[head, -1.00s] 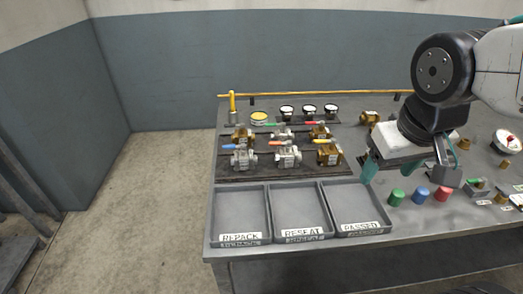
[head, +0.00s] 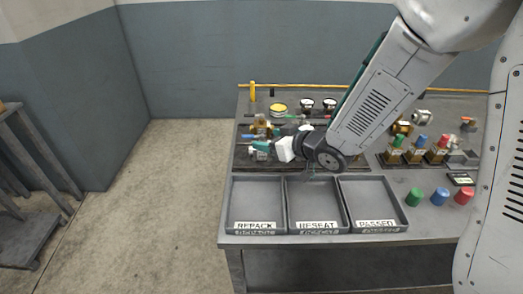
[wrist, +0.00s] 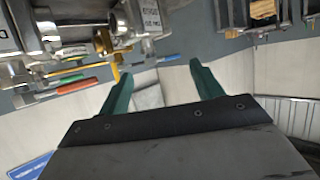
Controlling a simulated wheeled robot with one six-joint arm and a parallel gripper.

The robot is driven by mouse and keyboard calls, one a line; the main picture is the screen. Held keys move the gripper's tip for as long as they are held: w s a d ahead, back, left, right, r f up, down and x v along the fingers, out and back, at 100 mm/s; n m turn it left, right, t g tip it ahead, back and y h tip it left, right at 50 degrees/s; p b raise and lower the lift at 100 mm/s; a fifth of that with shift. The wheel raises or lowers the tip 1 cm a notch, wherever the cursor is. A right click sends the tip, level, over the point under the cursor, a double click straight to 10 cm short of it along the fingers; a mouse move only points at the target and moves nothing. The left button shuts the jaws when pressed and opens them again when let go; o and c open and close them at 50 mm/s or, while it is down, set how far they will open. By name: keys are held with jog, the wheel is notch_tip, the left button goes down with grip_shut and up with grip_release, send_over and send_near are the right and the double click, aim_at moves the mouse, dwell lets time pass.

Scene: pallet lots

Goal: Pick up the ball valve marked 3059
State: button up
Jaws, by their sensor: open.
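Several ball valves stand in rows on the dark rack at the table's left; in the head view a brass one (head: 260,128) shows beside my arm, and my arm hides most of the others. My gripper (head: 263,146) is over the left part of the front row. In the wrist view, my gripper's green fingers (wrist: 161,70) are spread apart with nothing between them. A silver valve (wrist: 122,18) with a white tag is close by at the upper left, beyond the fingertips. The tag's print is too small and skewed to read, so I cannot tell which valve is marked 3059.
Three grey trays marked REPACK (head: 256,196), RESEAT (head: 316,197) and PASSED (head: 371,197) lie along the front edge. Green (head: 414,197), blue (head: 439,197) and red (head: 463,197) caps stand to their right. A yellow post (head: 252,91) rises at the back left.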

aim_at(255, 136)
jog(key=x, duration=0.7)
jog(key=shift+f, duration=0.15)
grip_shut()
